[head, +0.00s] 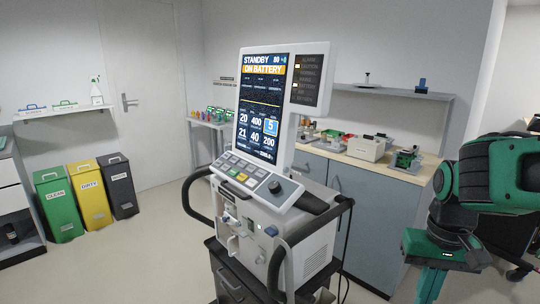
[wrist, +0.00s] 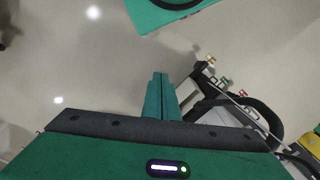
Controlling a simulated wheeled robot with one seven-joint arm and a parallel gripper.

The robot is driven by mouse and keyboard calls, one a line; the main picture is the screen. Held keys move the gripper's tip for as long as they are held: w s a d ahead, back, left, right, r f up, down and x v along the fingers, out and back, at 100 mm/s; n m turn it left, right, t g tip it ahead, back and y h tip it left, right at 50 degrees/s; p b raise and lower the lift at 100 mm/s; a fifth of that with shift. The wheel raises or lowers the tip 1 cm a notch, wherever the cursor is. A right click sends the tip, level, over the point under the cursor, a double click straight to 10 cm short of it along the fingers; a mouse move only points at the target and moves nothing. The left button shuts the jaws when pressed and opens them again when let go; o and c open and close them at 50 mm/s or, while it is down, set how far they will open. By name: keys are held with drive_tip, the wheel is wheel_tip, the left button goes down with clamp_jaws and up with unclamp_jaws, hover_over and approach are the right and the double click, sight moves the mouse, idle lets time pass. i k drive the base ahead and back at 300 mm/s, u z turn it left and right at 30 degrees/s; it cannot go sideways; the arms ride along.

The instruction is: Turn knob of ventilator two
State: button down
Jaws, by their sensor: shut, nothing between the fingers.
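A ventilator (head: 290,225) stands on a dark cart in the middle of the head view. Its tall screen (head: 265,105) reads "STANDBY" and "ON BATTERY". A dark round knob (head: 274,187) sits on the sloped panel below the screen, right of several keys. I cannot read a number on the ventilator. My gripper (head: 431,288) is at the lower right, apart from the ventilator and lower than the knob. In the wrist view my gripper (wrist: 159,78) points over the floor, its green fingers together and empty. Part of the ventilator (wrist: 225,105) shows at right there; the knob is not in that view.
Black handles (head: 195,200) stick out from the ventilator's sides. A counter (head: 365,155) with several devices stands behind it. Three bins, green (head: 60,205), yellow (head: 90,195) and dark grey (head: 119,188), stand at left. The floor at front left (head: 150,260) is clear.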

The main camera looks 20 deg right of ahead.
sight(274, 187)
drive_tip(key=k, duration=0.65)
drive_tip(key=u, duration=0.55)
drive_tip(key=i, duration=1.15)
drive_tip(key=z, duration=0.2)
